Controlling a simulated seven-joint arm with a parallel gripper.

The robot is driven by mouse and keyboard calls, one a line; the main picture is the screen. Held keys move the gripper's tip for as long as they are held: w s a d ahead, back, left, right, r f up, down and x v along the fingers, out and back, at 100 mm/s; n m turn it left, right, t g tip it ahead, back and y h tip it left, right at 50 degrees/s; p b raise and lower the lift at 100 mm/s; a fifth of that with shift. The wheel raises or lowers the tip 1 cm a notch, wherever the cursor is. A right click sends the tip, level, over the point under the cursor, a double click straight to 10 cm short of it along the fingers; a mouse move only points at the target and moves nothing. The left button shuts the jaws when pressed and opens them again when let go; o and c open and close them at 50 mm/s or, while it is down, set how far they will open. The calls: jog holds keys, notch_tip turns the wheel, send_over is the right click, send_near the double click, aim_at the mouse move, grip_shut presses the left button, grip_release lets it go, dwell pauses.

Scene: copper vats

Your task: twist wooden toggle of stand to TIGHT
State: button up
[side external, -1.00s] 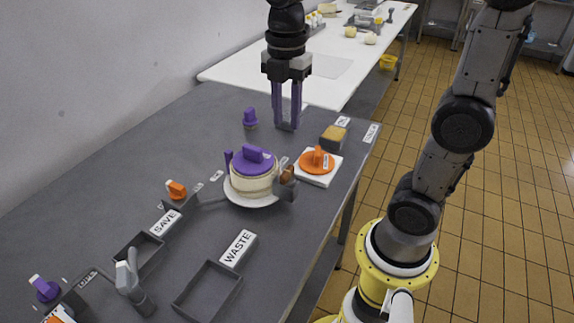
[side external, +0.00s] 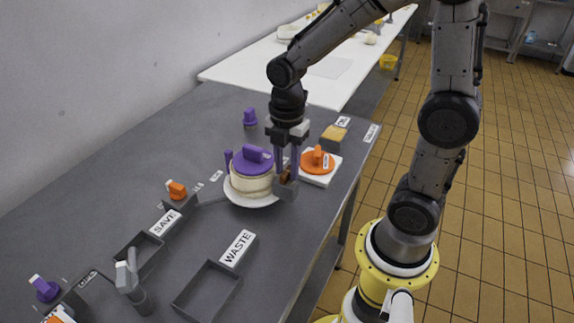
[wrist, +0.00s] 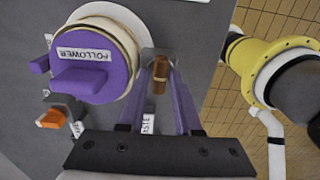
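The brown wooden toggle (side external: 285,177) sits on a grey stand (side external: 287,191) at the right side of a cream round mould. In the wrist view the toggle (wrist: 160,76) lies between the two purple fingers of my gripper (wrist: 163,72). A narrow gap seems to show on either side of it, so the gripper looks open around it. In the side view my gripper (side external: 287,172) points down at the stand and partly hides the toggle. I cannot read any TIGHT mark. The mould has a purple lid (wrist: 98,62) marked FOLLOWER.
The mould stands on a white plate (side external: 246,200). An orange-handled disc on a white board (side external: 319,179) is close at the right, with a yellowish block (side external: 333,135) behind. The WASTE tray (side external: 208,292) and SAVE tray (side external: 139,255) are in front. The table's right edge is near.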

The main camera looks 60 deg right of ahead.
grip_shut()
jog(key=shift+m, duration=0.3)
jog(key=m, duration=0.4)
jog(key=shift+m, duration=0.3)
jog(key=m, duration=0.5)
jog(key=shift+m, duration=0.3)
jog(key=m, duration=1.3)
jog(key=shift+r, duration=0.1)
dwell(0.3)
